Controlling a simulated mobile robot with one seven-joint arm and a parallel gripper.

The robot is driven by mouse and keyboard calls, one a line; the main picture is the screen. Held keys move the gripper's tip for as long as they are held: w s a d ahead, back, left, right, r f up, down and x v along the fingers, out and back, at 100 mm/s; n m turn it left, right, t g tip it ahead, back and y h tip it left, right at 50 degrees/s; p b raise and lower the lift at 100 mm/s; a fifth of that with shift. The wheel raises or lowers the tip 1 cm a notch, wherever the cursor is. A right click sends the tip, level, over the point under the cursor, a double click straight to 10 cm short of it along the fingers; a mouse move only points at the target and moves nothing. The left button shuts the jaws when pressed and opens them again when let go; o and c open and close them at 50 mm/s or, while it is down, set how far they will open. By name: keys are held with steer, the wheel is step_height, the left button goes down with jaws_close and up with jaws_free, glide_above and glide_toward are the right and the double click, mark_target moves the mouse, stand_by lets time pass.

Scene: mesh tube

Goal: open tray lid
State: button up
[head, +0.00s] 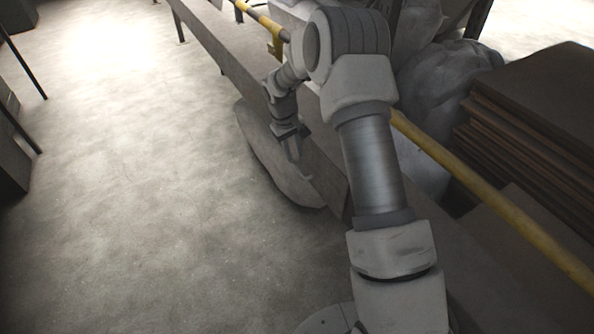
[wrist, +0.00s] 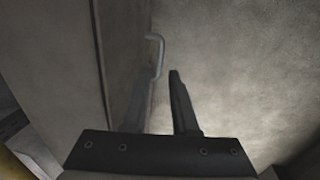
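A flat grey-brown panel (wrist: 50,60), which may be the tray lid, fills the left of the wrist view. A thin grey bent handle (wrist: 159,56) stands out from its right edge. My gripper (wrist: 158,85) is below the handle in that view, open and apparently empty, with one dark finger on the right and a paler one on the left that blends into the panel. The handle lies ahead of the gap between the fingers. In the head view my gripper (head: 292,150) is beside a long rounded grey body (head: 265,150); the handle cannot be made out there.
Yellow rails (head: 490,200) run along the right side. Stacked brown boards (head: 535,110) and pale sacks (head: 425,115) lie beyond them. Dark furniture (head: 12,150) stands at the far left. The concrete floor (head: 130,190) on the left is clear.

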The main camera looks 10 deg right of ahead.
mark_target(298, 172)
steer(key=f, duration=0.2)
steer(key=f+b, duration=0.1)
steer(key=f, duration=0.2)
steer(key=d+f, duration=0.1)
steer(key=f, duration=0.1)
steer(key=shift+w+d+f+b, duration=0.1)
steer(key=shift+w+f+b, duration=0.1)
steer(key=shift+b, duration=0.1)
jaws_close()
stand_by(1.0)
